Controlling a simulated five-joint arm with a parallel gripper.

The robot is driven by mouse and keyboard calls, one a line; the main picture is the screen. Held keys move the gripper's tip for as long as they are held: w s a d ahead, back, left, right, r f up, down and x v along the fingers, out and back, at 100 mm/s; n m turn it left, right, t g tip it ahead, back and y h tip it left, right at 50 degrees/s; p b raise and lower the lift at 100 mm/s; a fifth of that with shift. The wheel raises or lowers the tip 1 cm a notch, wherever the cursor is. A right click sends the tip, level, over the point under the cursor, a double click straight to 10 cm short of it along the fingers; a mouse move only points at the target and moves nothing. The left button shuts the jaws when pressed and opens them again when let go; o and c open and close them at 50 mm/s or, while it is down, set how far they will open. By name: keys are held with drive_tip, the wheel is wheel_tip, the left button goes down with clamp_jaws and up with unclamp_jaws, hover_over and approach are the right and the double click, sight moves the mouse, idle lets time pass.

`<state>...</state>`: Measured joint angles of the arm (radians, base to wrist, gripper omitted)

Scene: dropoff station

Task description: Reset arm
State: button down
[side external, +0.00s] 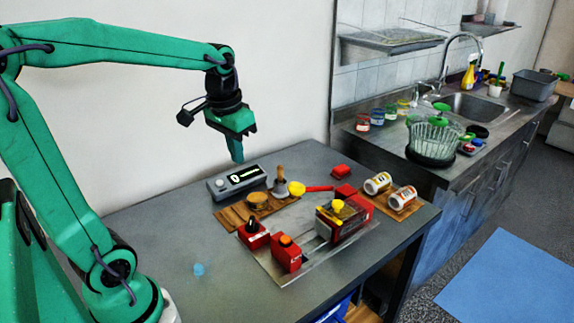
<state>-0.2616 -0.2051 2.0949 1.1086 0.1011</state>
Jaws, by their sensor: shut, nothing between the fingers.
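My arm is green with dark joints and reaches in from the left. My gripper (238,160) hangs pointing down at the end of the arm. It is shut and empty. It is in the air above the back of the grey table (185,235), over the area near a grey device with a lit display (237,182). It appears apart from everything on the table.
A tray (305,277) holds red items (287,254) and a red-and-dark box (343,220). A wooden board (235,216) lies behind it. Two white jars (378,183) lie at the right. A sink counter (465,172) stands right.

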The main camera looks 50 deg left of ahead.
drive_tip(key=s+d+m+t, duration=0.1)
drive_tip(key=s+d+t, duration=0.3)
drive_tip(key=s+d, duration=0.4)
drive_tip(key=shift+s+d+m, duration=0.15)
drive_tip(key=shift+s+m, duration=0.1)
drive_tip(key=shift+m, duration=0.15)
drive_tip(key=shift+f, duration=0.1)
idle(0.8)
